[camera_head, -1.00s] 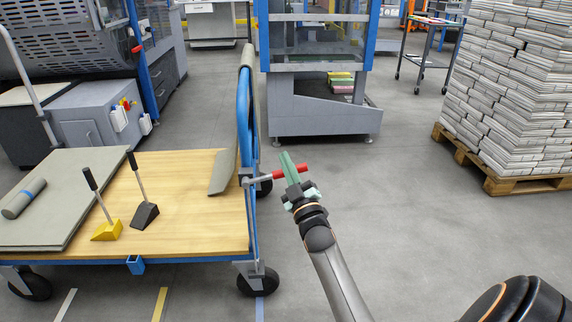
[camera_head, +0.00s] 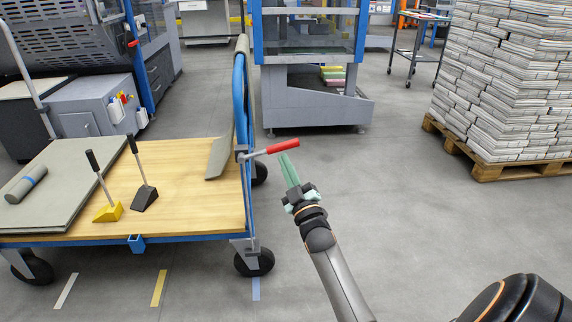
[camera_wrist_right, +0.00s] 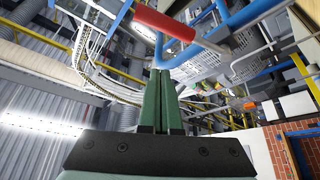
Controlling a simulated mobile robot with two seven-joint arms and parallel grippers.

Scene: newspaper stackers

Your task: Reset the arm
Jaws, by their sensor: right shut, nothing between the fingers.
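My right gripper (camera_head: 288,165) is in the middle of the head view, pointing away from me, with its pale green fingers together and nothing between them. The fingertips are close to a red handle (camera_head: 283,146) on a grey lever at the cart's side. In the right wrist view the shut fingers (camera_wrist_right: 160,95) point toward the red handle (camera_wrist_right: 163,22), which crosses above the tips. I cannot tell the exact gap. My left gripper is not in view.
A blue cart with a wooden deck (camera_head: 200,205) stands at left, carrying grey boards (camera_head: 75,185), a yellow wedge (camera_head: 108,212) and a black wedge (camera_head: 144,200). A newspaper stack (camera_head: 500,85) on a pallet (camera_head: 490,172) is at right. Floor between is clear.

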